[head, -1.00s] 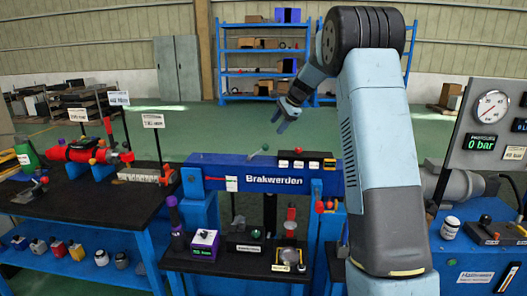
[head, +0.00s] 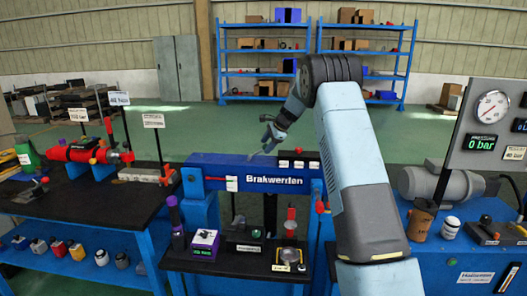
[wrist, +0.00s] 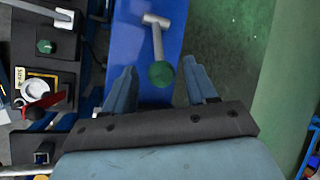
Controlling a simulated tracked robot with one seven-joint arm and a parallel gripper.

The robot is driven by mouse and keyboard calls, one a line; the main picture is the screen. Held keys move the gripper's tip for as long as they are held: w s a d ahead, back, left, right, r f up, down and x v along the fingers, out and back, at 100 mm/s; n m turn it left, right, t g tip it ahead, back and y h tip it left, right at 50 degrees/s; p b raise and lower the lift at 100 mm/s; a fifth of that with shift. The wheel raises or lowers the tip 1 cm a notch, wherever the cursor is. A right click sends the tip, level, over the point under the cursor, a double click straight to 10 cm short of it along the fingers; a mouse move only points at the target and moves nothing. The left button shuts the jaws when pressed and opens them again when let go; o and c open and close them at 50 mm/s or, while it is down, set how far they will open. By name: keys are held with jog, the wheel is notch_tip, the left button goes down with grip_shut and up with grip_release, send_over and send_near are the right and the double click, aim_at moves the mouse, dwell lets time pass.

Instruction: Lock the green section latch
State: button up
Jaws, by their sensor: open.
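The green section latch is a grey lever with a round green knob (wrist: 161,74), on top of the blue Brakwerden beam (head: 225,162). In the wrist view its grey shaft runs from the knob up to a crosspiece on the blue beam. In the head view only part of the shaft (head: 254,155) shows; my gripper hides the knob. My gripper (head: 268,143) is open above the beam. In the wrist view its two fingers (wrist: 160,68) stand on either side of the knob, with gaps at both sides. I cannot tell the height between fingers and knob.
A black block with white labels (head: 298,161) sits on the beam just right of the latch. A black lower shelf (head: 220,262) holds small devices. A black workbench (head: 85,205) stands left, a pump station with gauge (head: 492,107) right. Free floor lies behind the beam.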

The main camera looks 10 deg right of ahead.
aim_at(259, 152)
jog(key=shift+x, duration=2.15)
jog(key=shift+c, duration=0.5)
